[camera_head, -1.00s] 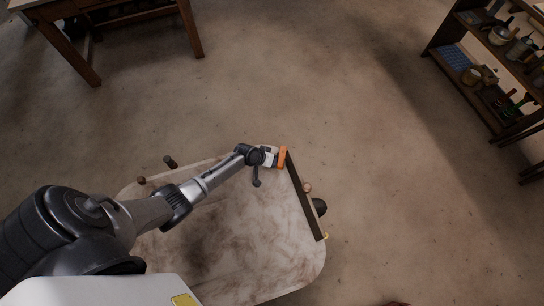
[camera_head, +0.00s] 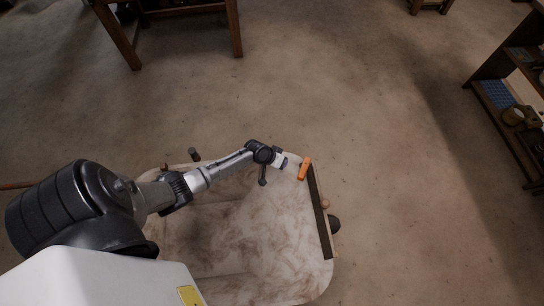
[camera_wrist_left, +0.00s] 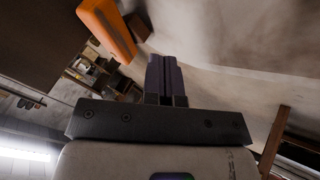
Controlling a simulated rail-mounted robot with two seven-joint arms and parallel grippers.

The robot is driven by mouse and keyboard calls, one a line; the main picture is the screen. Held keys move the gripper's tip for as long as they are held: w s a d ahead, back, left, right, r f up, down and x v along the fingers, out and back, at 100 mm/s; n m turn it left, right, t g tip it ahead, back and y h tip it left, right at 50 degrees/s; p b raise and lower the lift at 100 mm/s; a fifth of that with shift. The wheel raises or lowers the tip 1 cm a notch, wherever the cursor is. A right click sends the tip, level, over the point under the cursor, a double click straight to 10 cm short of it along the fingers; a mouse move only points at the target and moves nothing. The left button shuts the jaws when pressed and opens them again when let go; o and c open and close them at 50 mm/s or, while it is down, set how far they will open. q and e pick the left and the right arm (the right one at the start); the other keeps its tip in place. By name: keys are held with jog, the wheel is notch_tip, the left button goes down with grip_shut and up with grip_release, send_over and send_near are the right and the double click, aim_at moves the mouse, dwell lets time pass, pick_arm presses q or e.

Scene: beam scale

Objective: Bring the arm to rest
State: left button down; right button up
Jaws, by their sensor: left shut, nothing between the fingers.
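A dark beam (camera_head: 321,215) lies along the right edge of a pale, stained table (camera_head: 250,240) in the head view. An orange piece (camera_head: 304,168) is at the beam's far end; it also shows at the upper left of the left wrist view (camera_wrist_left: 107,28). My left gripper (camera_head: 284,161) is just left of the orange piece, with a small gap between them. In the left wrist view its two dark fingers (camera_wrist_left: 165,75) are together with nothing between them. My right gripper is in neither view.
Brown pegs (camera_head: 194,154) stand at the table's far edge. A wooden table (camera_head: 180,10) is at the back, and a shelf unit (camera_head: 500,120) stands at right. Floor between is clear.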

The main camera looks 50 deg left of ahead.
pick_arm(q)
jog(key=p+v, duration=0.1)
jog(key=v, duration=0.6)
jog(key=shift+s+d+r, duration=0.3)
jog(key=shift+r, duration=0.05)
